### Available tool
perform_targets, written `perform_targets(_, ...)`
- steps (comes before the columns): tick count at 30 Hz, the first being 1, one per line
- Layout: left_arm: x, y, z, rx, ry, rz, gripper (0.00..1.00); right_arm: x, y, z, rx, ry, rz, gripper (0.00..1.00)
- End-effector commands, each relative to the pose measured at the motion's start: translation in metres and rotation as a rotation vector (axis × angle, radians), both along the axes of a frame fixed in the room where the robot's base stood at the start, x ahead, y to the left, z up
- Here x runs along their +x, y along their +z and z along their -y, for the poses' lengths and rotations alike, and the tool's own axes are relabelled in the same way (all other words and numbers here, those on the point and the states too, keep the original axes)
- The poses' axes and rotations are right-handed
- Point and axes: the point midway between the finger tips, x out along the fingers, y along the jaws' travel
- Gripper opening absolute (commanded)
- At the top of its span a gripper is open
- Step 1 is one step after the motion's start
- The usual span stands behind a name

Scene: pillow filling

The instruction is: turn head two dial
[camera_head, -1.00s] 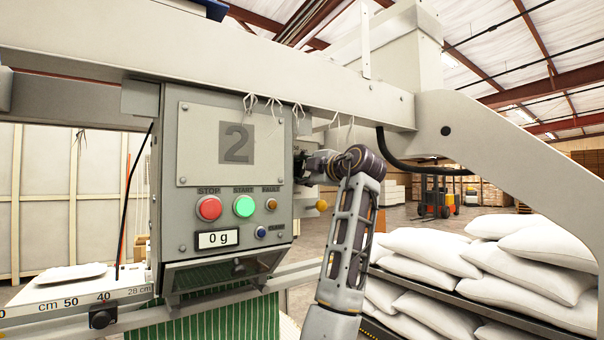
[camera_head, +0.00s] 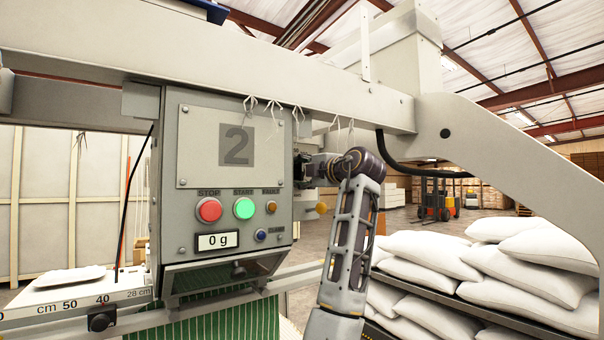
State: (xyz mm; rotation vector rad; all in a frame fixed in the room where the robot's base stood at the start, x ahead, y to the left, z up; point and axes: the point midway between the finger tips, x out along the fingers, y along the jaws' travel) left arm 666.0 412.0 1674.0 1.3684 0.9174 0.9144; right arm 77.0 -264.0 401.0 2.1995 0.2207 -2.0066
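Head two (camera_head: 235,190) is a grey box marked with a large 2, hanging under the beam. Its front has a red STOP button (camera_head: 209,209), a green START button (camera_head: 244,208), an orange FAULT light (camera_head: 271,207), a blue button (camera_head: 261,235) and a display (camera_head: 217,240) reading 0 g. My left gripper (camera_head: 303,168) is at the right side face of the box, its fingers pointing left toward it. The fingers are small and dark, and I cannot tell if they are closed. No dial can be made out there. My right gripper is not in view.
Beam (camera_head: 300,85) runs above. White pillows (camera_head: 520,270) are stacked on shelves at right. A forklift (camera_head: 437,200) stands far back.

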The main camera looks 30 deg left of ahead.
Motion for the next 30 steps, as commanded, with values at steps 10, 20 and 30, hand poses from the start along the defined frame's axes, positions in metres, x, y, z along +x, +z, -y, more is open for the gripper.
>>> perform_targets(10,0.000,0.001,0.000,0.001,-0.001,0.000,0.68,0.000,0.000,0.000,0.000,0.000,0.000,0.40)
perform_targets(20,-0.003,0.000,0.008,0.001,-0.001,0.000,0.68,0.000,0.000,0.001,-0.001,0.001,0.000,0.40)
perform_targets(30,-0.018,0.001,0.048,0.002,-0.004,0.000,0.68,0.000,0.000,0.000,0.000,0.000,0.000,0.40)
